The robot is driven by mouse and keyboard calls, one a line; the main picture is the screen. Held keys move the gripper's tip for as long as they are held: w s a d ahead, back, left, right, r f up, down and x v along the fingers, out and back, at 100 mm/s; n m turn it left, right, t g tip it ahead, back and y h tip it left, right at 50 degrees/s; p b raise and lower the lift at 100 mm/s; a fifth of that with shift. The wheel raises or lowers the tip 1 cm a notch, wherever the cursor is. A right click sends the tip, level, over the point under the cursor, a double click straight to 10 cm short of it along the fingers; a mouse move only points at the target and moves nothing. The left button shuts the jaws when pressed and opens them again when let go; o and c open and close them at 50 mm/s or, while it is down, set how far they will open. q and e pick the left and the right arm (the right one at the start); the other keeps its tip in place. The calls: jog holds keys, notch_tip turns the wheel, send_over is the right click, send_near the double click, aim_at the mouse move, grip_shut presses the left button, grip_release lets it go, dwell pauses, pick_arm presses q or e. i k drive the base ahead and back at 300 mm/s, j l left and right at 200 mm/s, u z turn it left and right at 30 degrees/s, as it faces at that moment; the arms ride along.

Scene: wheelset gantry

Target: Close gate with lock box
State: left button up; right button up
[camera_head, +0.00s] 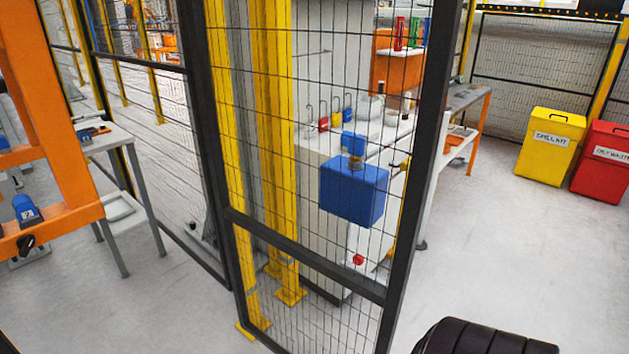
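A mesh gate panel (300,255) with a dark frame stands upright across the middle of the head view. Its near right upright (425,150) is a thick dark bar, with open floor to its right. I cannot tell from this view whether the panel is latched to anything. A blue lock box (352,192) shows at the middle of the panel, with a smaller blue part above it. I cannot tell whether the box is fixed to the mesh or just behind it. Neither of my gripper's fingers shows.
Yellow posts (280,140) and a white cabinet (315,190) with several coloured padlocks stand behind the mesh. An orange frame (75,215) and a grey table (105,140) are at left. Yellow (548,150) and red (603,165) bins stand far right.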

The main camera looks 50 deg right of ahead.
aim_at(355, 193)
jog(key=l, duration=0.4)
jog(key=k+l+u, duration=0.1)
jog(key=l, duration=0.3)
jog(key=k+l, duration=0.15)
jog(key=l, duration=0.25)
jog(key=l+u, duration=0.1)
jog(key=l, duration=0.3)
jog(key=k+l, duration=0.15)
jog(key=l, duration=0.25)
jog(key=k+l, duration=0.1)
jog(key=l, duration=0.3)
jog(key=k+l+u, duration=0.1)
jog(key=l, duration=0.3)
jog(key=k+l, duration=0.15)
jog(key=l, duration=0.25)
jog(key=i+u, duration=0.05)
